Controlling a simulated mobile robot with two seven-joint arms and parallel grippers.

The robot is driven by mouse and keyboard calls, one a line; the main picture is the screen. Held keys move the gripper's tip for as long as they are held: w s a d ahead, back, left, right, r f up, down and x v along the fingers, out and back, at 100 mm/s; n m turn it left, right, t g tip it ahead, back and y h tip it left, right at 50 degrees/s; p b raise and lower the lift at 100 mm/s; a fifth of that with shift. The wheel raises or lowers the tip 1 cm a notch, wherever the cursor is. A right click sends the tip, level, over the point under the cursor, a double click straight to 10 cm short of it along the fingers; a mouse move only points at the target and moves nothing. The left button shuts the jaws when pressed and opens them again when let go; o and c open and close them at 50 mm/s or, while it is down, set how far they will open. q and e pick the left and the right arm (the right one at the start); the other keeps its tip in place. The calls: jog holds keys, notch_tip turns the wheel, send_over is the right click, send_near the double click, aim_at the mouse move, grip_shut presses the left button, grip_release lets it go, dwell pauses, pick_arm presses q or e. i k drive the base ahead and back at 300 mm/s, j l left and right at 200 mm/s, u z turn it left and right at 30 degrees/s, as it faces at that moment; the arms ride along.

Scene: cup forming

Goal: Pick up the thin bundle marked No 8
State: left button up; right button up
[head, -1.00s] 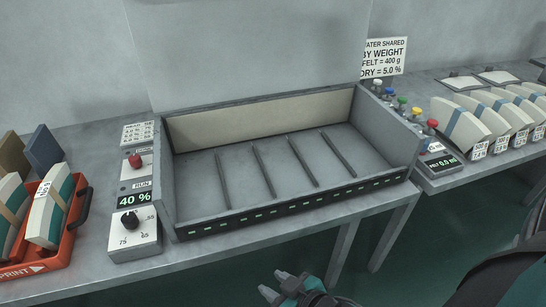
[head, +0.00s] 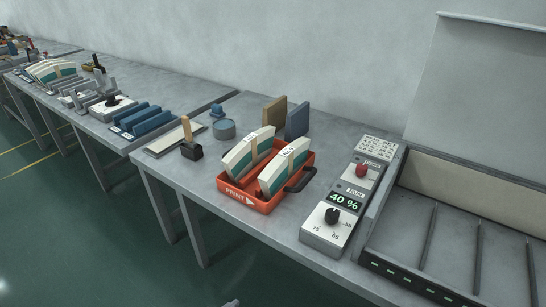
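Two cream bundles with teal and tan bands stand in an orange tray marked PRINT (head: 250,203): a left bundle (head: 240,160) and a right bundle (head: 278,178). Each has a small white label too small to read. A fanned row of similar bundles (head: 52,73) stands at the far left, its labels also unreadable. I cannot tell which bundle is No 8. Only a small grey tip, apparently of my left gripper (head: 232,303), shows at the bottom edge, well below the tray and apart from it. My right gripper is out of view.
A control box reading 40 % (head: 327,224) stands right of the tray, beside a grey trough (head: 455,180). Brown (head: 274,112) and blue (head: 297,118) slabs stand behind the tray. Floor is open front left.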

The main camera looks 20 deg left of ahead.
aim_at(254, 149)
jog(key=j+u, duration=0.1)
jog(key=u, duration=0.9)
